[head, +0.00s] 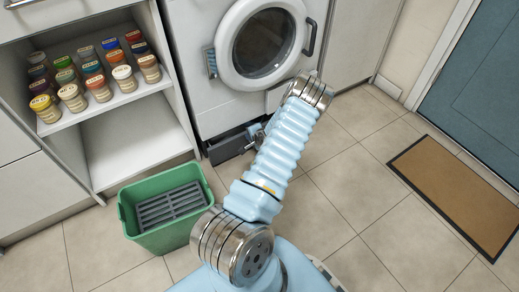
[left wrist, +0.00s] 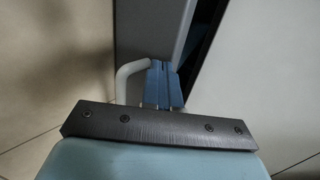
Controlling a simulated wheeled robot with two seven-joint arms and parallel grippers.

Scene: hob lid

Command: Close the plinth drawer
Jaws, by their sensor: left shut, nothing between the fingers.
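The plinth drawer (head: 228,146) is a dark grey, low drawer under the washing machine, standing out a little from the base. My left arm covers its right part in the head view. My left gripper (head: 257,133) is at the drawer, mostly hidden behind my arm. In the left wrist view its blue fingers (left wrist: 161,86) are shut with nothing between them. They are close to the grey drawer front (left wrist: 153,35), beside a pale curved handle (left wrist: 130,75); whether they touch I cannot tell. A dark gap shows behind the front. My right gripper is not in view.
A washing machine (head: 205,100) stands above the drawer. A green crate (head: 128,212) with a grey slatted piece inside is on the floor at left. Open shelves (head: 120,100) hold several jars. A brown doormat (head: 455,195) lies right; the tiled floor between is clear.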

